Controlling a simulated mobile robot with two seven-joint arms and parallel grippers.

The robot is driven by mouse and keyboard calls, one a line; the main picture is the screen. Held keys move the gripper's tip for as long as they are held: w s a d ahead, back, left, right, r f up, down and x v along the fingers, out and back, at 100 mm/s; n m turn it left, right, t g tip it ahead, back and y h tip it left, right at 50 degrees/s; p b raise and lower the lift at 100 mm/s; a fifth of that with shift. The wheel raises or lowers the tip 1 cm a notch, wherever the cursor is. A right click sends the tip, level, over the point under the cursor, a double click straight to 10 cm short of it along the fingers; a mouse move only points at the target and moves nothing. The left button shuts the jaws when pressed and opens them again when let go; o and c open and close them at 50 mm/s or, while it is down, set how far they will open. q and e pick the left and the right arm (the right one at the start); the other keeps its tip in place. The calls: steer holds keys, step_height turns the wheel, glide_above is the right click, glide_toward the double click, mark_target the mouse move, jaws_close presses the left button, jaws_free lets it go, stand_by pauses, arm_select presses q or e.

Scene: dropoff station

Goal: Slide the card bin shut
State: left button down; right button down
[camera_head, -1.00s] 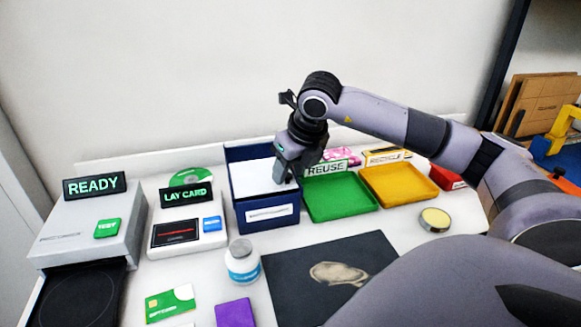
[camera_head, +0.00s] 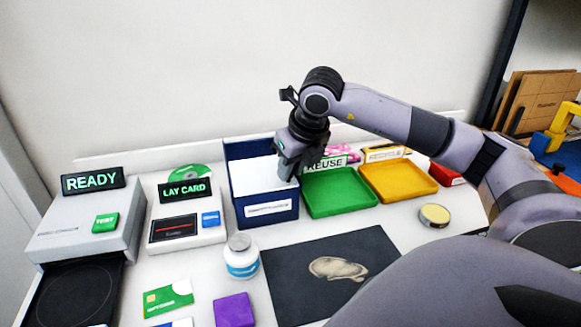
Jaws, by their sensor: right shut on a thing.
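The card bin (camera_head: 267,216) is a dark blue box with a white label on its front and a raised blue panel at its back. A white surface (camera_head: 258,180) fills most of its top. My right gripper (camera_head: 288,174) reaches down from above onto the bin's right side, at the edge of the white surface. It is shut on a part of the bin, but its fingers hide that part. How far the bin is open cannot be told. My left gripper is not in view.
A green REUSE tray (camera_head: 338,203) and a yellow tray (camera_head: 399,190) stand close on the right. A LAY CARD device (camera_head: 187,245) stands on the left, beside the READY machine (camera_head: 80,235). A white jar (camera_head: 241,258) and a dark mat (camera_head: 300,300) lie in front.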

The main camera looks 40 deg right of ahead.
steer(key=c, duration=1)
jaws_free()
steer(key=shift+s+a, duration=0.1)
steer(key=shift+s, duration=0.1)
steer(key=shift+r, duration=0.15)
steer(key=v, duration=0.7)
steer(key=shift+s, duration=0.1)
